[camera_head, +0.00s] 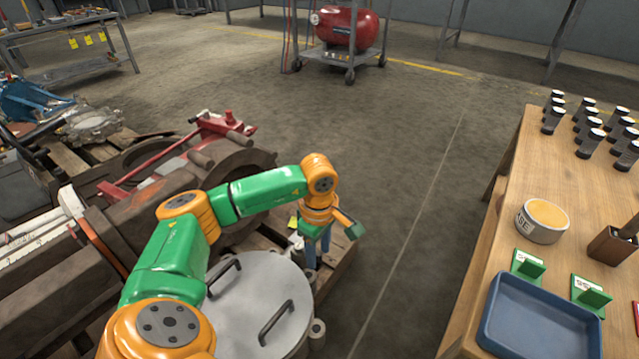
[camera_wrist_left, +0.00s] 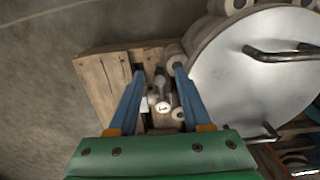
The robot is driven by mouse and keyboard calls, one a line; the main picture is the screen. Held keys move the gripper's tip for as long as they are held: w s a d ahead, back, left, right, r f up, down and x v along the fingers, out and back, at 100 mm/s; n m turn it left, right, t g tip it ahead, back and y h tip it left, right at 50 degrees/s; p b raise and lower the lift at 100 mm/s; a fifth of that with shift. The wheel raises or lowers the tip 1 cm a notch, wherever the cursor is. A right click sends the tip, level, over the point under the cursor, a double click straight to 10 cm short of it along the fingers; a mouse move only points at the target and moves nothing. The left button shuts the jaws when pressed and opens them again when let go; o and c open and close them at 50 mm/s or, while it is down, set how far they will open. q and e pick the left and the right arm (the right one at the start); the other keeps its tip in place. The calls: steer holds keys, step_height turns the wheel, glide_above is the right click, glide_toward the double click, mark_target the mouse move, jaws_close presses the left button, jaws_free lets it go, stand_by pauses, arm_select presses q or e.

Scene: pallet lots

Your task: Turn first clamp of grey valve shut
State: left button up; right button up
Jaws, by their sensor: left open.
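My left gripper (camera_head: 318,258) points down over the pallet beside the round metal lid. In the left wrist view its two blue fingers (camera_wrist_left: 160,76) are spread apart. Small grey metal fittings (camera_wrist_left: 160,90), which look like the valve, show between and below the fingers, with a round pale end facing the camera. I cannot make out the separate clamps or whether the fingers touch anything. In the head view my gripper mostly hides this spot. My right gripper is in neither view.
A round metal lid (camera_head: 236,290) with two handles stands close beside the gripper. A wooden pallet (camera_wrist_left: 103,88) lies under the fittings. Rusty machinery (camera_head: 185,190) fills the left. A wooden table (camera_head: 500,225) with a blue tray (camera_head: 540,325) stands right; open floor lies between.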

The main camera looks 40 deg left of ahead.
arm_select(q)
jaws_close()
